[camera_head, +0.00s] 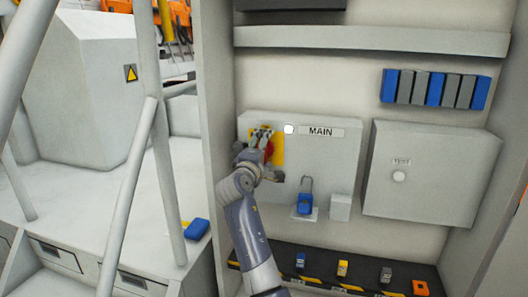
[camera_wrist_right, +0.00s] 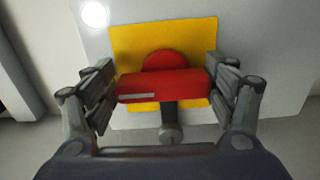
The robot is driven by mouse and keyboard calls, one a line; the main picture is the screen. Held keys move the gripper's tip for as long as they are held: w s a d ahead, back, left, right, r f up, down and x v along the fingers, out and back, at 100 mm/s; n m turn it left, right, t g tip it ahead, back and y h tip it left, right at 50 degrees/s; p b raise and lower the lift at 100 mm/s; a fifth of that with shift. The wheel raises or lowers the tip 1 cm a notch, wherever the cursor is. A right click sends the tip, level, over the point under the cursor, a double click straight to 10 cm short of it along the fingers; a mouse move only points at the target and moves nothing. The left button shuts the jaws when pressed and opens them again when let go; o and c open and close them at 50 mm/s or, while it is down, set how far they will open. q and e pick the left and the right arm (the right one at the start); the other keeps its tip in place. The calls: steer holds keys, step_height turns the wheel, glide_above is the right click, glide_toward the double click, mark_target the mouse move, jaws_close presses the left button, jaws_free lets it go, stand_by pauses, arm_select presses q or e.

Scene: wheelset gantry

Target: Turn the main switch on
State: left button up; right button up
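The main switch is a red rotary handle (camera_wrist_right: 165,86) on a yellow plate (camera_wrist_right: 125,45). It sits on the grey cabinet labelled MAIN (camera_head: 300,160). In the wrist view the handle's bar lies horizontal. My right gripper (camera_wrist_right: 165,92) is at the switch, its fingers spread wide with one at each end of the red bar. Small gaps seem to remain, though contact is hard to judge. In the head view my right gripper (camera_head: 258,148) hides most of the handle, and the yellow plate (camera_head: 278,148) shows beside it. My left gripper is not in view.
A round white lamp (camera_head: 289,129) is beside the MAIN label. A blue padlock (camera_head: 305,202) hangs below on the cabinet. Another grey box (camera_head: 430,175) stands to the right. A lower shelf (camera_head: 320,275) holds several small items. White rails (camera_head: 130,190) stand to the left.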

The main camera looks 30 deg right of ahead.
steer(key=shift+o, duration=0.5)
steer(key=shift+w, duration=0.15)
steer(key=shift+s+a+f, duration=0.15)
steer(key=shift+s+a, duration=0.3)
steer(key=shift+a, duration=0.05)
steer(key=v, duration=1.1)
steer(key=shift+w, duration=0.1)
